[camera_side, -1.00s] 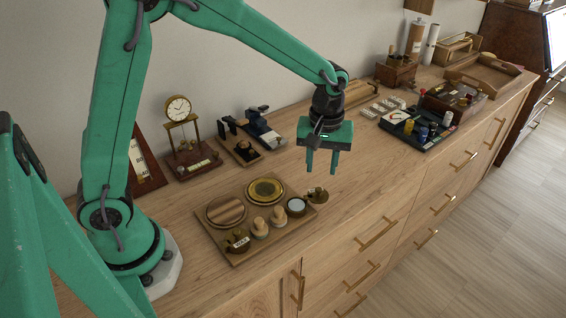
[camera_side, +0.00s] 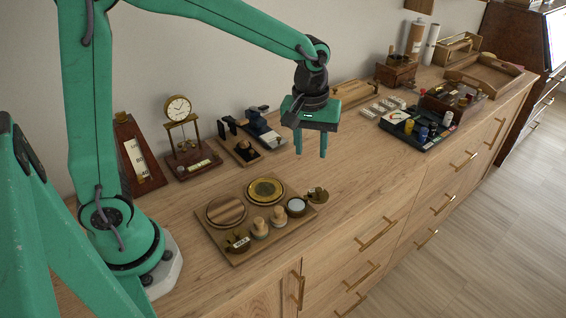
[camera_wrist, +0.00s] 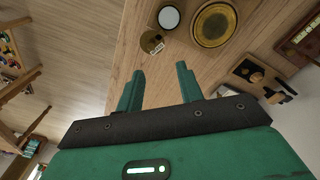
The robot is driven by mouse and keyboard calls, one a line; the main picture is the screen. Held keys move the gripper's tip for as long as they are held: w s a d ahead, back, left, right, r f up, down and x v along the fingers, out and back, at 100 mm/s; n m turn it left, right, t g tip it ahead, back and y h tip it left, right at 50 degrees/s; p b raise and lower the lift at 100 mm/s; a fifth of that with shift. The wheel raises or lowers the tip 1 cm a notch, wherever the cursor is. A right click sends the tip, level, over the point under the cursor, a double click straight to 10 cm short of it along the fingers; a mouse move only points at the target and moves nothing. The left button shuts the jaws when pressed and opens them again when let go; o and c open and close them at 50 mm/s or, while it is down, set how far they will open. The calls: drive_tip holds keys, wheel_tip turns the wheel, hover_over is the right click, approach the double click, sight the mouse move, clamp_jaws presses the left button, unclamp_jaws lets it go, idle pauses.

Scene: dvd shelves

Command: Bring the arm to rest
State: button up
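My gripper (camera_side: 311,146) hangs in the air above the wooden cabinet top (camera_side: 350,180), fingers pointing down. In the wrist view my gripper (camera_wrist: 158,88) shows two green fingers spread apart with nothing between them. Below it and to the left in the side view lies a wooden board (camera_side: 228,252) with round discs and small pots. In the wrist view a brass tag piece (camera_wrist: 152,42) and a white-topped round pot (camera_wrist: 169,18) lie beyond the fingertips, apart from them.
A clock (camera_side: 178,109) on a stand, a metronome-like wooden piece (camera_side: 137,160) and a dark stand (camera_side: 240,148) line the wall. A black tray (camera_side: 430,141) with small bottles and several boxes are at the right. The cabinet's front edge (camera_side: 330,238) is clear.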

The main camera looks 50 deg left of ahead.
drive_tip(key=s+a+r+m+t, duration=0.2)
drive_tip(key=s+a+r+m, duration=0.1)
drive_tip(key=s, duration=0.5)
drive_tip(key=s+a+r+m+t, duration=0.2)
drive_tip(key=s+a+r+m, duration=0.2)
drive_tip(key=s, duration=0.5)
drive_tip(key=shift+s+r+t, duration=0.2)
drive_tip(key=shift+r+t, duration=0.2)
drive_tip(key=shift+r, duration=0.2)
